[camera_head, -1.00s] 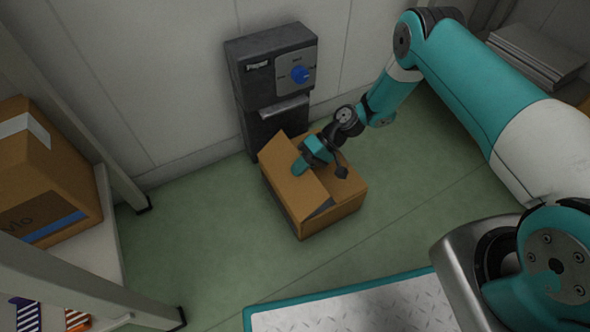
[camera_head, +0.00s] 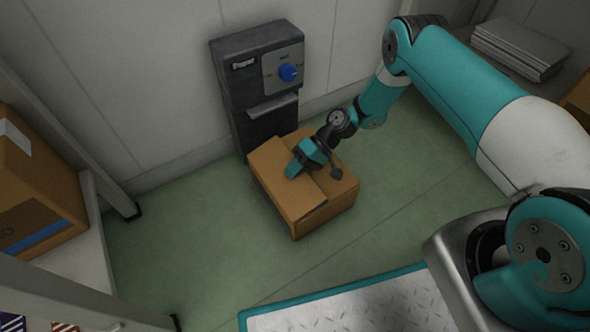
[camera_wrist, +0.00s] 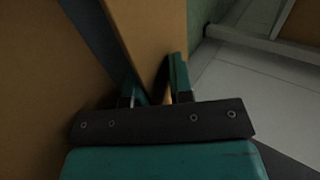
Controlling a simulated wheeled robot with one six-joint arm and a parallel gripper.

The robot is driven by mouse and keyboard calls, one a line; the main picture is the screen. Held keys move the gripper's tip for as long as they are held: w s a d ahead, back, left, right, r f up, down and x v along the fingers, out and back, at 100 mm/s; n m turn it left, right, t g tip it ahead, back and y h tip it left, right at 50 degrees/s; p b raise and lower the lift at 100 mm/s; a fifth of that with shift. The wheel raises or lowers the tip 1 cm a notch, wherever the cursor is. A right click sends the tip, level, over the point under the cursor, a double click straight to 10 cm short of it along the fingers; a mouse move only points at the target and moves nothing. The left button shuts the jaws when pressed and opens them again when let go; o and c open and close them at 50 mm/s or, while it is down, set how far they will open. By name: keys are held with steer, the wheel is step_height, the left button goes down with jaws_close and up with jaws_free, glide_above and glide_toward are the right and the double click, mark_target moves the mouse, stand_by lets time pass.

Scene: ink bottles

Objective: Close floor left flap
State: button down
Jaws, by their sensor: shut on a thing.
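The open-topped cardboard box (camera_head: 328,208) stands on the green floor against the wall machine. Its left flap (camera_head: 272,172) lies low over the left half of the top, nearly flat, with a thin dark gap along its front edge. My gripper (camera_head: 294,169) is over the box top at the flap's inner edge, shut on the left flap. In the wrist view my gripper (camera_wrist: 155,88) has its two teal fingers on either side of a brown cardboard edge (camera_wrist: 154,35); the exact contact is dark and partly hidden.
A dark machine with a blue knob (camera_head: 288,73) stands directly behind the box. A shelf with a cardboard carton (camera_head: 40,185) is at the left. A teal-edged metal plate (camera_head: 360,305) lies in front. Green floor is free left and right of the box.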

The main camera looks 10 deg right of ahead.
steer(key=shift+d+f, duration=0.1)
steer(key=shift+f, duration=0.15)
steer(key=c, duration=1.3)
jaws_free()
steer(key=shift+r, duration=0.1)
steer(key=shift+w+d+r, duration=0.1)
steer(key=shift+r, duration=0.1)
steer(key=p+v, duration=0.6)
steer(key=v, duration=1.1)
steer(key=shift+f+p, duration=0.1)
steer(key=shift+p, duration=0.2)
